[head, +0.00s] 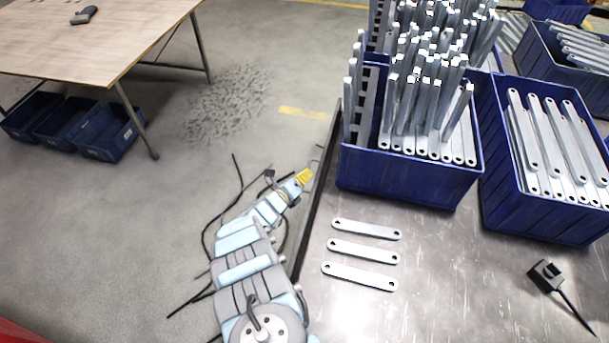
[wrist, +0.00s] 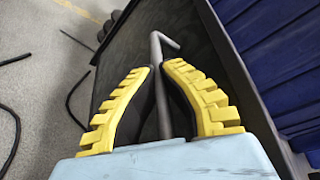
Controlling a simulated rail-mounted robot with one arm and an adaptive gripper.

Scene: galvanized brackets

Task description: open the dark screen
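The dark screen (head: 318,200) is a black upright panel along the left edge of the metal table, seen nearly edge-on in the head view. In the wrist view its dark face (wrist: 222,85) fills the area behind the fingers. A grey bent rod handle (wrist: 157,45) stands out in front of that face. My gripper (head: 307,173), with yellow ridged fingers, is at the left side of the screen. In the wrist view the fingers (wrist: 161,72) lie close on both sides of the rod and appear shut on it.
Blue crates of metal brackets (head: 410,178) (head: 535,222) stand right of the screen. Three loose brackets (head: 364,252) and a black device (head: 546,275) lie on the metal table (head: 440,280). Floor (head: 170,200) is open to the left, up to a wooden table (head: 100,50).

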